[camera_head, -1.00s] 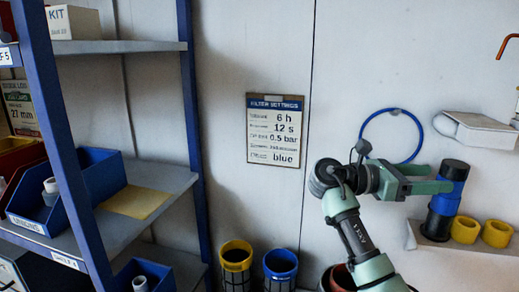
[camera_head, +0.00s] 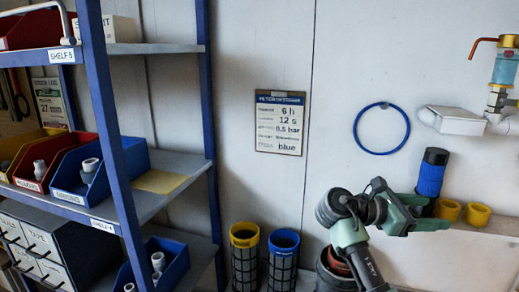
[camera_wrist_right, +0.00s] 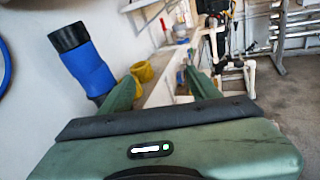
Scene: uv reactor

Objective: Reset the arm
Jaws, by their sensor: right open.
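My right arm comes up from the bottom of the head view. Its gripper (camera_head: 432,212) points right, with its green fingers apart and nothing seen between them. It is in front of the wall ledge, close to a blue-and-black cylinder (camera_head: 431,174) in the picture. In the right wrist view, the open fingers of the right gripper (camera_wrist_right: 162,82) show with the ledge between them. The blue-and-black cylinder (camera_wrist_right: 82,57) is left of them there, apart from the fingers. My left gripper is not in view.
Yellow rings (camera_head: 477,214) sit on the ledge. A blue ring (camera_head: 381,128) hangs on the wall. A sign (camera_head: 280,122) hangs left of it. Yellow-rimmed (camera_head: 244,236) and blue-rimmed (camera_head: 284,240) filters stand below. A shelf rack (camera_head: 180,161) with bins fills the left.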

